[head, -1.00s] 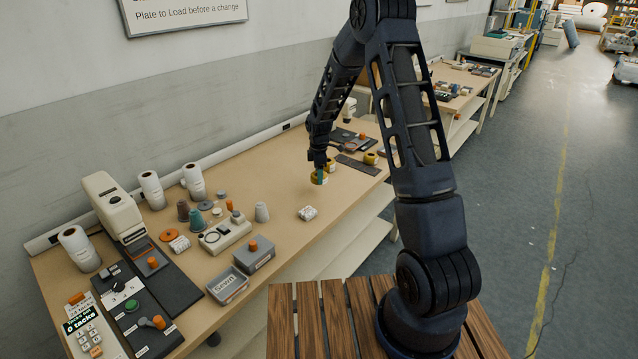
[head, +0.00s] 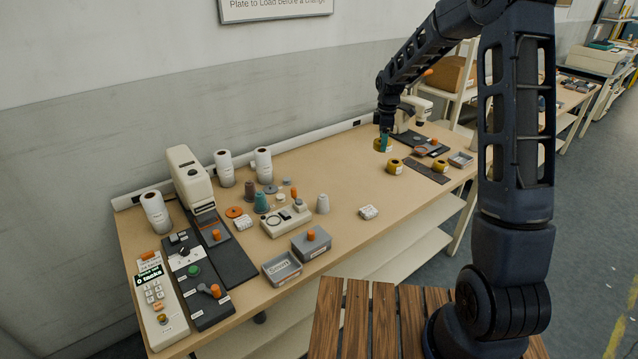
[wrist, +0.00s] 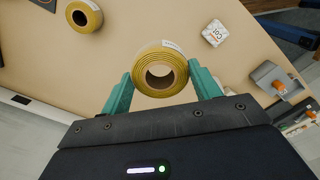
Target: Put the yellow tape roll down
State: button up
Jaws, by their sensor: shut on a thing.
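The yellow tape roll (head: 378,147) is in my gripper (head: 384,142), over the far part of the workbench near the wall. In the wrist view the same roll (wrist: 160,54) sits between the two teal fingers, its open core facing the camera. The fingers are shut on its sides. I cannot tell whether its underside touches the bench top (head: 345,165).
A white labelled packet (head: 369,212) lies nearer the front edge. Cones, white rolls and a beige machine (head: 190,180) crowd the left. Bare bench surrounds the packet.

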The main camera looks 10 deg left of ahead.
jog(key=s+a, duration=0.2)
jog(key=a, duration=1.3)
jog(key=s+a, duration=0.3)
jog(key=a, duration=1.2)
jog(key=f, duration=2)
jog(key=shift+w, duration=0.2)
jog(key=o, duration=1)
jog(key=shift+c, duration=0.2)
